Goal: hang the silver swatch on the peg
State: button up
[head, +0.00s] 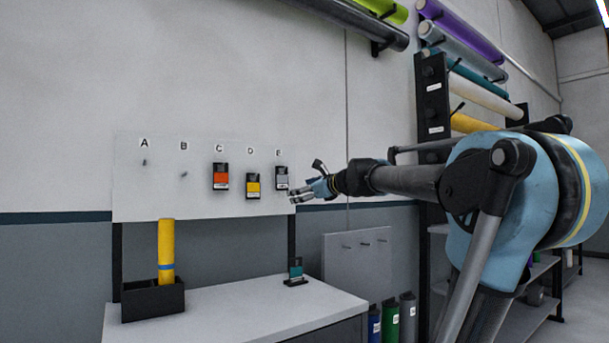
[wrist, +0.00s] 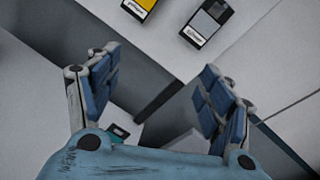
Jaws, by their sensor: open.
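The silver swatch (head: 281,178), a small card with a black label end, is on the white board (head: 150,200) below letter E. In the wrist view the silver swatch (wrist: 209,19) is at the top, beyond my fingertips. Bare pegs show under A (head: 144,162) and under B (head: 184,175). An orange-red swatch (head: 220,176) is under C and a yellow swatch (head: 253,186) under D. My gripper (head: 305,193) is just right of the silver swatch in the head view. In the wrist view my gripper (wrist: 160,63) is open, with nothing between its fingers.
A white-topped table (head: 240,312) stands below the board. On it are a black holder (head: 153,301) with a yellow roll (head: 166,245) and a small stand with a teal swatch (head: 295,269). A pegged panel (head: 358,262) leans right of the table. Vinyl rolls fill the rack at right.

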aim_at(282, 168)
jog(key=w+r+m+t, duration=0.2)
jog(key=w+r+m, duration=0.35)
jog(key=r, duration=0.25)
jog(key=shift+m, duration=0.35)
jog(key=x, duration=1.6)
jog(key=shift+w+d+f, duration=0.15)
jog(key=shift+w+f, duration=0.15)
jog(key=shift+w, duration=0.25)
jog(key=shift+h, duration=0.3)
jog(key=shift+c, duration=0.5)
jog(key=c, duration=1)
jog(key=shift+c, duration=0.2)
jog(key=shift+r, duration=0.55)
jog(key=shift+s+d, duration=0.1)
jog(key=shift+v, duration=2.9)
jog(key=shift+r, duration=0.1)
